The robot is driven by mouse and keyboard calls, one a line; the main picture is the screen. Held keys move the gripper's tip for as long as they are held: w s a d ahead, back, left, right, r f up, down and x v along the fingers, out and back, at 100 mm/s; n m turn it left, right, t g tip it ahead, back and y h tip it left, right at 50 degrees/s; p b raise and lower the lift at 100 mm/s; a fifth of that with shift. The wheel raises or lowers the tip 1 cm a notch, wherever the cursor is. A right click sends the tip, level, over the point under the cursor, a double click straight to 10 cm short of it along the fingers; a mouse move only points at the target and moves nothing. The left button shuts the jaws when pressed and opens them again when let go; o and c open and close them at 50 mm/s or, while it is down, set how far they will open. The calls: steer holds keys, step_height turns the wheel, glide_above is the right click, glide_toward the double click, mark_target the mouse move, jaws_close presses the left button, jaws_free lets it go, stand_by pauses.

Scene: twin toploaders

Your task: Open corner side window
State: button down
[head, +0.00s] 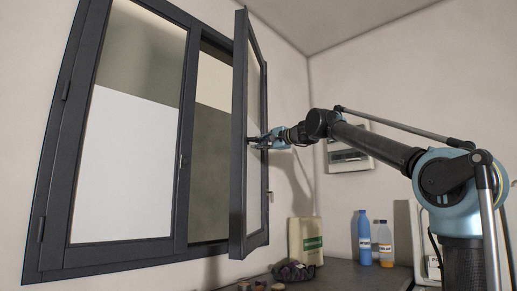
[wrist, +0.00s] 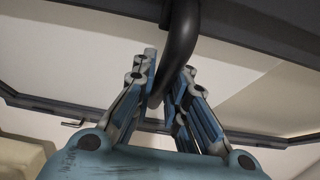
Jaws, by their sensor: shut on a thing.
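The corner side window sash (head: 238,130) is the right-hand one of a dark-framed, two-sash window. It stands swung out into the room, with a gap between it and the frame. My gripper (head: 259,141) is at the free edge of this sash, about mid-height. In the wrist view, the dark curved handle (wrist: 179,50) comes down between the fingers of my gripper (wrist: 163,95), which are shut on it. The sash's dark frame (wrist: 265,30) crosses the top of the wrist view. The left sash (head: 125,130) is closed.
A dark counter (head: 365,275) runs below the window. On it stand a blue bottle (head: 365,240), an orange-and-white bottle (head: 385,245), a cream-and-green bag (head: 305,240) and a dark bundle (head: 293,271). A panel box (head: 349,158) is on the right wall.

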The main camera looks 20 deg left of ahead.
steer(key=shift+w+d, duration=0.2)
steer(key=shift+d, duration=0.65)
steer(key=shift+w+d, duration=0.15)
steer(key=shift+d, duration=0.75)
steer(key=shift+w+d, duration=0.2)
steer(key=shift+d, duration=0.65)
steer(key=c, duration=0.8)
jaws_free()
steer(key=w+d, duration=0.1)
steer(key=d, duration=0.6)
steer(key=shift+w+d, duration=0.25)
steer(key=shift+d, duration=0.15)
